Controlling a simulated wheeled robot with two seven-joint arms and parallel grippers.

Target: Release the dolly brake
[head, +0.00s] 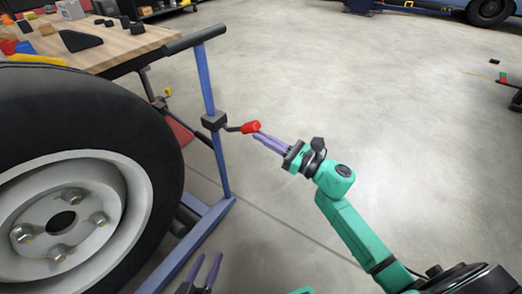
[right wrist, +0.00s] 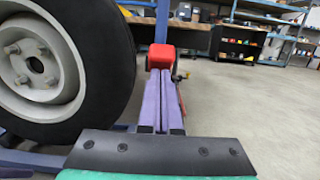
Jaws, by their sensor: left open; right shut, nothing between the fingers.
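The dolly is a blue frame (head: 206,85) with a black handle bar (head: 194,39) on top. A black block (head: 214,121) on its upright carries the brake lever, which ends in a red knob (head: 250,127). My right gripper (head: 257,137) is shut and empty, its fingertips close by the knob at its lower right. In the right wrist view the red knob (right wrist: 160,57) stands right at the tips of the closed fingers (right wrist: 159,75); I cannot tell whether they touch. My left gripper (head: 206,268) is open and empty at the bottom of the head view.
A large wheel with a black tyre (head: 155,135) stands at the left, beside the dolly frame. A wooden workbench (head: 120,45) with loose blocks is behind it. Shelves (right wrist: 270,20) stand far back.

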